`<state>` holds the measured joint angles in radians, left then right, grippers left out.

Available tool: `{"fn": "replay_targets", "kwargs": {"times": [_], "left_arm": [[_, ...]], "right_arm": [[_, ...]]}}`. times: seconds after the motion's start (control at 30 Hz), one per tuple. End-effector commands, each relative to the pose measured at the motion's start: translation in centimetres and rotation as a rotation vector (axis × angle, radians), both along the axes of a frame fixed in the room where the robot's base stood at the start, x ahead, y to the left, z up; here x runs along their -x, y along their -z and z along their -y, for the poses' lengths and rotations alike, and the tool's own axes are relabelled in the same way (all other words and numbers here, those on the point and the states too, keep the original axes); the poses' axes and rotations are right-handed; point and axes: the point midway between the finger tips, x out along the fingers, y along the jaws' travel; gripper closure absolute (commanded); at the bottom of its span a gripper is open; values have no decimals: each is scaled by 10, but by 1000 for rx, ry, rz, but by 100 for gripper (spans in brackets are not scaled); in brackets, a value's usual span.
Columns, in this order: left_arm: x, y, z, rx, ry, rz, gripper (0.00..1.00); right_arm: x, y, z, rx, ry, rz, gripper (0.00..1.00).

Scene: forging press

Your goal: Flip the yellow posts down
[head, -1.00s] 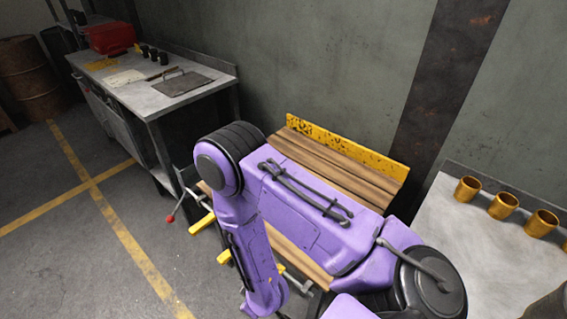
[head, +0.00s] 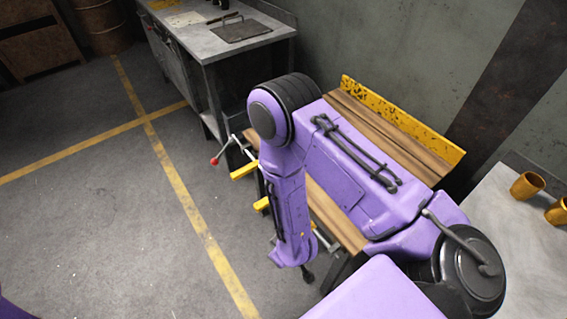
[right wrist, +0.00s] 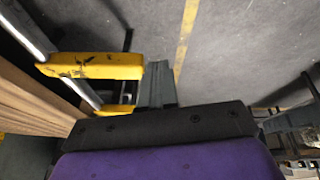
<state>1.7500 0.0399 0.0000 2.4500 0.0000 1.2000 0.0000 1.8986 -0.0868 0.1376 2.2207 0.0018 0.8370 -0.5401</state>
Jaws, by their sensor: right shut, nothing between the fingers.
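Two yellow posts, a farther one (head: 244,170) and a nearer one (head: 261,204), jut out from the front side of a wood-topped workbench (head: 338,218) in the head view. In the right wrist view one post (right wrist: 95,66) lies across the upper left, with scuffed dark marks, and the other (right wrist: 116,108) is lower and partly hidden. My right gripper (right wrist: 156,75) is shut and empty beside the free ends of the posts. I cannot tell whether it touches them. My right arm covers much of the bench. My left gripper is out of view.
A red-knobbed lever (head: 214,161) sticks out at the bench's far end. A grey metal table (head: 262,62) stands beyond it. A pale table (head: 500,215) with yellow cups (head: 527,185) is at the right. The floor at left is clear, with yellow lines.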

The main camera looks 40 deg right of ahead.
Motion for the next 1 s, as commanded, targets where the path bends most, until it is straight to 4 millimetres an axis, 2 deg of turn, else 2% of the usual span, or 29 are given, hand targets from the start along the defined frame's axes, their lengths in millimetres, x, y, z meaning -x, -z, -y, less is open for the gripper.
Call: {"fn": "replay_targets", "kwargs": {"times": [0.13, 0.27, 0.3, 0.33, 0.4, 0.6, 0.7, 1.0], "left_arm": [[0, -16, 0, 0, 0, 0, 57], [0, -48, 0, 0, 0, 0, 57], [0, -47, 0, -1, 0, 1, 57], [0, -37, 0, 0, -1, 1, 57], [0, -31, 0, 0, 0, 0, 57], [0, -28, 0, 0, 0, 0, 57], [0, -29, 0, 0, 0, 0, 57], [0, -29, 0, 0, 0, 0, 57]], "right_arm": [[0, -17, 0, 0, 0, 0, 100], [0, -50, 0, 1, 1, 0, 100], [1, -51, -4, -1, -3, 1, 100], [4, -46, -12, -2, -5, 1, 100], [12, -53, -25, 1, -5, 1, 100], [29, -75, -60, 0, -3, 2, 100], [34, -82, -71, 0, -1, 2, 100], [39, -87, -79, 1, 0, -1, 100]]}}
